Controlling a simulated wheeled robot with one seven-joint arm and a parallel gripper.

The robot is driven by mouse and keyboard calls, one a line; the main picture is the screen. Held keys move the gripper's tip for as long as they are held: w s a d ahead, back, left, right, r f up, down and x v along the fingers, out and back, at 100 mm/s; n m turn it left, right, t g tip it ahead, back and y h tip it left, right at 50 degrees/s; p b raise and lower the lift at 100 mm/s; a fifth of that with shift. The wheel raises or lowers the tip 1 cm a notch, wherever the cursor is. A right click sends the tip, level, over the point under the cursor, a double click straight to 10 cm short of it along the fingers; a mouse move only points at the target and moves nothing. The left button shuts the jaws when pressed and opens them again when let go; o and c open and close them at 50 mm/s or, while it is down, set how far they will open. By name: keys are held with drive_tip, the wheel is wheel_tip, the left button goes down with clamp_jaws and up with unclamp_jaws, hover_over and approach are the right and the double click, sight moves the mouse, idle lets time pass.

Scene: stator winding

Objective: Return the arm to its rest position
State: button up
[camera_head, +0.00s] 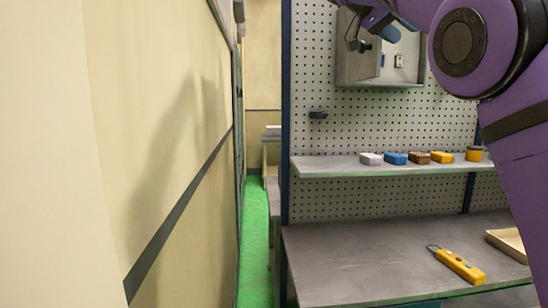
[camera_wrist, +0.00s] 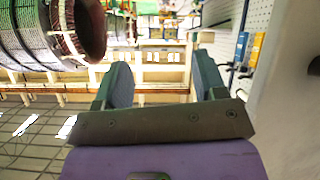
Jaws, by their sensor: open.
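My purple arm rises along the right side of the head view. My gripper (camera_head: 354,28) is at the top of that view, in front of the pegboard and the open wall cabinet; the frame's top edge cuts off part of the wrist. In the wrist view my gripper (camera_wrist: 165,85) shows two dark fingers spread apart with nothing between them. The wrist view looks out into the room, tilted. A large stator (camera_wrist: 45,30) with copper windings shows at its upper left, apart from the fingers.
A grey workbench (camera_head: 340,262) holds a yellow tool (camera_head: 460,266) and a tray (camera_head: 507,243). Above it, a shelf (camera_head: 330,167) carries several small coloured blocks. The wall cabinet (camera_head: 357,55) hangs on the pegboard (camera_head: 310,100). Left of the bench lies a narrow green floor strip (camera_head: 256,240).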

drive_tip(key=s+d+f+n+t+y, duration=0.2)
drive_tip(key=s+d+f+n+y, duration=0.4)
drive_tip(key=s+d+f+n, duration=0.4)
drive_tip(key=s+a+f+n+t+y, duration=0.1)
drive_tip(key=s+a+f, duration=0.4)
drive_tip(key=s+f, duration=0.7)
drive_tip(key=s+a+f+n+t+y, duration=0.1)
drive_tip(key=s+a+f+n+y, duration=0.2)
drive_tip(key=s+f, duration=1)
drive_tip(key=shift+s+a+f+n+y, duration=0.2)
drive_tip(key=shift+s+a+n+y, duration=0.2)
drive_tip(key=shift+s+a+y, duration=0.6)
drive_tip(key=shift+s+d, duration=0.15)
drive_tip(key=shift+d, duration=0.05)
